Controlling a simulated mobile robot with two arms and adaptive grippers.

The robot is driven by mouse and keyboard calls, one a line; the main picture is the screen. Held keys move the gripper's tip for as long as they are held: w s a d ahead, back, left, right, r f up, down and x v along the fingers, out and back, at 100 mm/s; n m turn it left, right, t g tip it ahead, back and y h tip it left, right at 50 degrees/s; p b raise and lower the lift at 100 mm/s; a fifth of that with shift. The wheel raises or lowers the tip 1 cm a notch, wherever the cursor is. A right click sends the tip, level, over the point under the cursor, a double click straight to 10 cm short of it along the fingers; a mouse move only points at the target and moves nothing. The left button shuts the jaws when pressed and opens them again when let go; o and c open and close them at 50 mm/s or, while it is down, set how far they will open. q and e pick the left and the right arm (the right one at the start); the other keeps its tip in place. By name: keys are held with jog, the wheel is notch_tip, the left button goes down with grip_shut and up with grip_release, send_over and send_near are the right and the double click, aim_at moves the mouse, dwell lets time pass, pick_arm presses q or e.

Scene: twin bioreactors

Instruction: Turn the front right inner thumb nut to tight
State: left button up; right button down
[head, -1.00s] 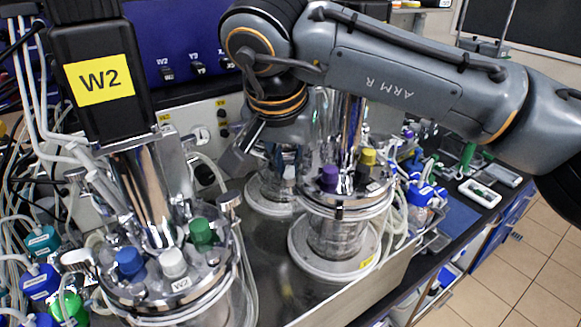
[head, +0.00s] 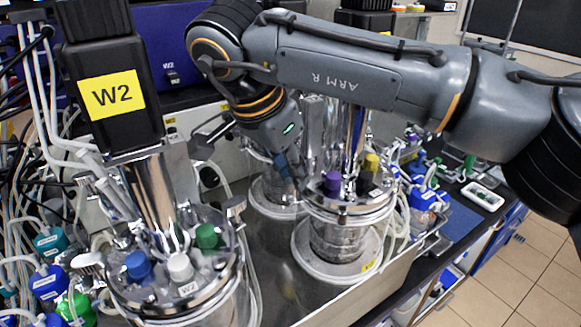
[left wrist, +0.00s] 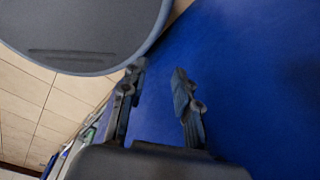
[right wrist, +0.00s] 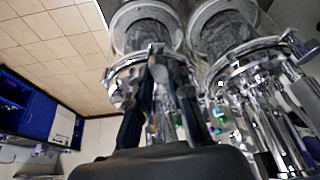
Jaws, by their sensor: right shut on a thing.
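My right gripper (head: 291,180) reaches down to the left edge of the metal head plate of the right-hand vessel (head: 345,205), the one with purple and yellow caps. In the right wrist view its two fingers (right wrist: 170,80) are closed on a small grey thing between them, at the vessel's rim. It appears to be the thumb nut; the fingers hide most of it, and how tight it sits cannot be told. My left gripper (left wrist: 158,95) shows only in the left wrist view, open and empty in front of a blue surface.
The W2 vessel (head: 185,265) with blue, white and green caps stands front left, under a black motor (head: 110,95). Another glass vessel (head: 272,195) stands just behind my right gripper. Tubes crowd the left side. A metal tray floor (head: 285,270) lies open between the vessels.

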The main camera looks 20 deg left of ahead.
dwell(0.3)
jog(key=c, duration=1.2)
grip_release()
notch_tip(320, 180, up, 10)
jog(key=shift+w, duration=0.1)
